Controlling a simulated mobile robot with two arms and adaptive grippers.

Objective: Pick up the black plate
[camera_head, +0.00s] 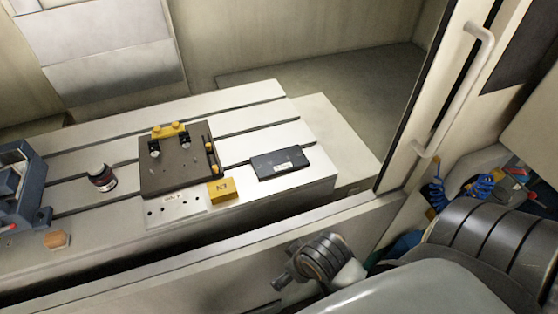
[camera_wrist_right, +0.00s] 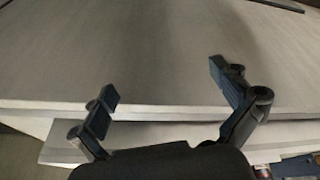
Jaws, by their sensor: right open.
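A flat black plate (camera_head: 281,162) with a small pale label lies on the right part of the light slotted table (camera_head: 240,101). A larger dark grey-brown plate (camera_head: 179,172) with yellow and black fittings lies left of it, apart from it. My right gripper (camera_wrist_right: 162,89) is open in the right wrist view, with nothing between its fingers. Beneath its fingers that view shows a bare pale surface and an edge, and no black plate. In the head view part of my right arm shows at the bottom, and its fingers cannot be made out. My left gripper is not in view.
A yellow block (camera_head: 221,190) and a pale plate with holes (camera_head: 176,208) lie near the front edge. A door frame with a white handle (camera_head: 468,90) rises at right.

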